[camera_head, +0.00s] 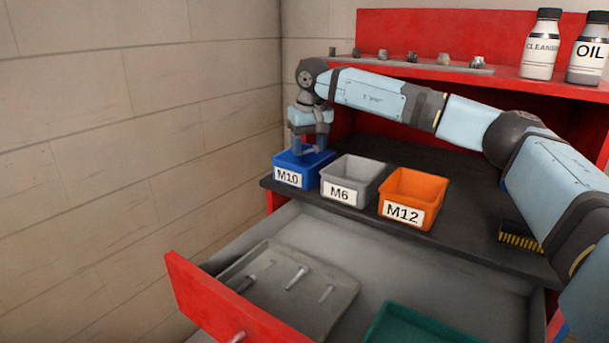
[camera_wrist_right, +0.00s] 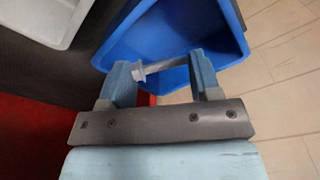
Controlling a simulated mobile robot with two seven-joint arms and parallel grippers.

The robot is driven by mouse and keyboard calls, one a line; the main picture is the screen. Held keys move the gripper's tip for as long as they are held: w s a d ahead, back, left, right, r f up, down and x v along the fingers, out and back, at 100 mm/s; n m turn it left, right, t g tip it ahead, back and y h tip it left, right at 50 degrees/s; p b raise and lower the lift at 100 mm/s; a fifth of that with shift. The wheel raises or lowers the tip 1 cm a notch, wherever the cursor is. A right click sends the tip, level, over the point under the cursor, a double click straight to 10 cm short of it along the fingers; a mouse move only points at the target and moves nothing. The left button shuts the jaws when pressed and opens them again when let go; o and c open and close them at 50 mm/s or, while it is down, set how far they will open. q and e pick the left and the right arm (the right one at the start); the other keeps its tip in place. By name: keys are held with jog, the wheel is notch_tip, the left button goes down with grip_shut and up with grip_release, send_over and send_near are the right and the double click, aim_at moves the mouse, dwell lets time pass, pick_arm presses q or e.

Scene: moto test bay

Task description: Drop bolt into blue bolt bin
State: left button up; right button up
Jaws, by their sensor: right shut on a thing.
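The blue bolt bin (camera_head: 291,178), labelled M10, stands at the left end of the dark worktop in the head view. It fills the upper middle of the right wrist view (camera_wrist_right: 155,32). My right gripper (camera_head: 311,149) points down over the blue bin. In the right wrist view, my right gripper (camera_wrist_right: 166,75) is shut on a grey bolt (camera_wrist_right: 165,66), which lies crosswise between the fingers over the bin. The bolt cannot be made out in the head view. My left gripper is not in view.
A grey M6 bin (camera_head: 364,173) and an orange M12 bin (camera_head: 428,187) stand right of the blue bin. Below, an open drawer (camera_head: 215,300) holds a tray (camera_head: 335,285) with several bolts. A brush (camera_head: 520,235) lies at right; bottles (camera_head: 541,45) stand on the red shelf.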

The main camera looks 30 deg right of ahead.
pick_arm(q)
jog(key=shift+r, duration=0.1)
pick_arm(e)
jog(key=o, duration=1)
jog(key=shift+r, duration=0.3)
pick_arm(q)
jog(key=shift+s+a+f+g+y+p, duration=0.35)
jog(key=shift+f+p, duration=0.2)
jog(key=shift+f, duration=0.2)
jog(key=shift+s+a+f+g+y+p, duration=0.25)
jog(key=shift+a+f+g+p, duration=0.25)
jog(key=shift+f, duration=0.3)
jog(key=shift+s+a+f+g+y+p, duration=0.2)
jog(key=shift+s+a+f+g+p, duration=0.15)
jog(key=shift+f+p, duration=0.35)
pick_arm(e)
jog(key=shift+s+a+r, duration=0.1)
jog(key=shift+s+r, duration=0.2)
jog(key=shift+r, duration=1.9)
jog(key=shift+s+r, duration=0.25)
jog(key=shift+r, duration=1.95)
jog(key=shift+s+a+r, duration=0.1)
jog(key=shift+s+r, duration=0.2)
jog(key=shift+r, duration=1.9)
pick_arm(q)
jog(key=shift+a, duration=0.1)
